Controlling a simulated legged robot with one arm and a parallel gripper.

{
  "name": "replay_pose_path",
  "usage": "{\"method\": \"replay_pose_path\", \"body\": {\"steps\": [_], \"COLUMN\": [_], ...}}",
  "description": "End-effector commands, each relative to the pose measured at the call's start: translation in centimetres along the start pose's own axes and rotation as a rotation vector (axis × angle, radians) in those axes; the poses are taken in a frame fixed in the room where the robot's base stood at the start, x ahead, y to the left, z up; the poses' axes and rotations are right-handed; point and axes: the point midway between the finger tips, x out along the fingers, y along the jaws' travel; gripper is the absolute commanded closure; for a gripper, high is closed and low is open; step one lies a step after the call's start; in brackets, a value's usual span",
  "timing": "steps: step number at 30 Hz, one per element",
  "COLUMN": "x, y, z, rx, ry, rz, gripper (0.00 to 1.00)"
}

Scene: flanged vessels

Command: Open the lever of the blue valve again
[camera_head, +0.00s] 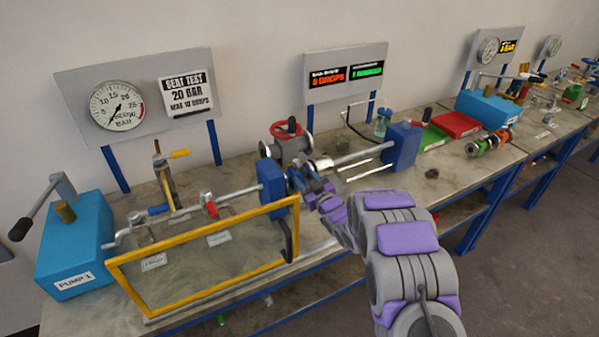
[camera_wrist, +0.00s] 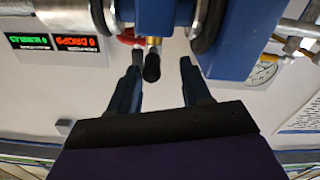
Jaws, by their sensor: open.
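The lever with a blue handle (camera_head: 158,210) sits on the pipework behind the yellow frame, left of a red-handled lever (camera_head: 211,208). My gripper (camera_head: 303,183) is well to the right of it, beside the blue clamp block (camera_head: 271,187). In the wrist view my gripper (camera_wrist: 160,68) is open, its two dark fingers spread apart. A short brass stem with a black tip (camera_wrist: 152,66) shows between the fingers; I cannot tell whether they touch it. The blue-handled lever is not clearly seen in the wrist view.
A yellow guard frame (camera_head: 205,241) stands along the bench's front edge. A red handwheel valve (camera_head: 287,130) and another blue block (camera_head: 402,146) are near my gripper. The blue pump box (camera_head: 75,245) stands at the left. A blue body (camera_wrist: 240,42) is close by the right finger.

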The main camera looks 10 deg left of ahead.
Motion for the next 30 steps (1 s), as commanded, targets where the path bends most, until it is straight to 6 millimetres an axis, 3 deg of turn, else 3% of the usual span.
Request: {"method": "replay_pose_path", "body": {"steps": [6, 15, 26, 30], "x": [2.7, 5.2, 5.4, 5.2], "y": [0.6, 0.1, 0.2, 0.5], "z": [0.0, 0.1, 0.0, 0.0], "rx": [0.004, 0.001, 0.002, 0.004], "ry": [0.004, -0.001, 0.0, 0.001], "rz": [0.003, 0.001, 0.002, 0.003], "gripper": [0.52, 0.52, 0.52, 0.65]}}
